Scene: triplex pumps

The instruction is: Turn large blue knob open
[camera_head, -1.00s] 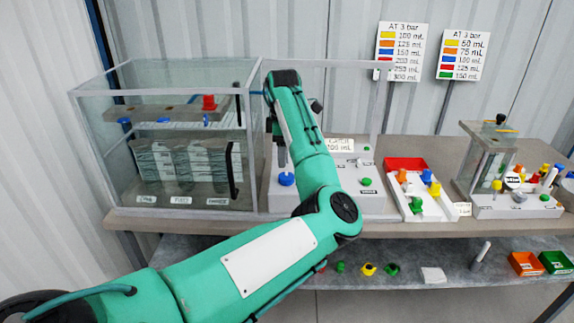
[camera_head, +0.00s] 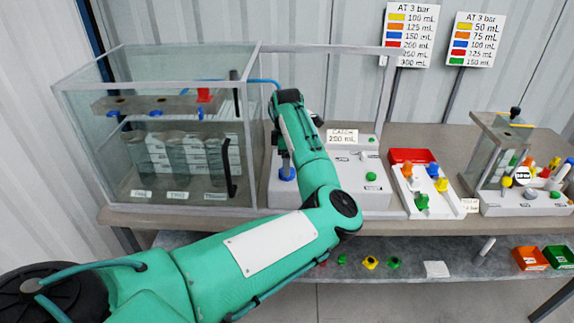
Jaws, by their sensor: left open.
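The large blue knob (camera_head: 287,174) sits low on the front left of the grey pump base (camera_head: 345,196), just right of the glass tank. My left arm reaches across the middle from the lower left. My left gripper (camera_head: 285,152) points down directly above the blue knob, with its dark fingers close to it or at it. It is open. The arm hides part of the pump base, and I cannot tell whether the fingers touch the knob. My right gripper is not in view.
A glass tank (camera_head: 60,140) with cylinders stands close on the left. A tray (camera_head: 456,207) with coloured parts and a smaller pump (camera_head: 525,209) stand right. A lower shelf (camera_head: 460,270) holds loose caps and bins. Two signs (camera_head: 410,35) stand behind.

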